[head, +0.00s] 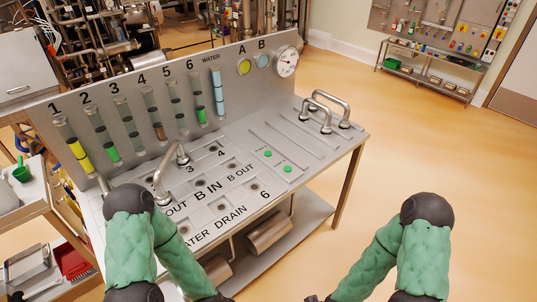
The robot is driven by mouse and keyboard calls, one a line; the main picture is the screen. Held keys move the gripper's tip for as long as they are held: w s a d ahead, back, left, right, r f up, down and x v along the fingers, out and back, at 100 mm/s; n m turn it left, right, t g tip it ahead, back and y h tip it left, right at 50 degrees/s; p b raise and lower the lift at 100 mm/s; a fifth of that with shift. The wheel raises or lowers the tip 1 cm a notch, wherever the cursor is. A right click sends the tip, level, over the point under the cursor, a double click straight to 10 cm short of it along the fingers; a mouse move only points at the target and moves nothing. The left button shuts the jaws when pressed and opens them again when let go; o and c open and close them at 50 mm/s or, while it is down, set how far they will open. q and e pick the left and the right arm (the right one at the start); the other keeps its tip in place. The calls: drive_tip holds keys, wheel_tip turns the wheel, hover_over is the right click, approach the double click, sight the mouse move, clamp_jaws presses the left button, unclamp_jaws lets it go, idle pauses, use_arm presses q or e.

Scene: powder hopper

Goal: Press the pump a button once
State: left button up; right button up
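Two small green buttons sit on the flat steel top of the console, right of the B OUT label. One green button (268,153) is farther back and the other green button (287,169) is nearer. Small print lies beside each, too small to read, so I cannot tell which is pump A. Both buttons are uncovered. My two green-sleeved arms reach down to the bottom edge of the head view, the left in front of the console and the right over the floor. Only dark ends of the forearms show there; the grippers themselves are out of view.
The console's back panel (110,92) carries several numbered tubes, lamps A (244,67) and B (262,61), and a round gauge (287,61). Floor right of the console is clear.

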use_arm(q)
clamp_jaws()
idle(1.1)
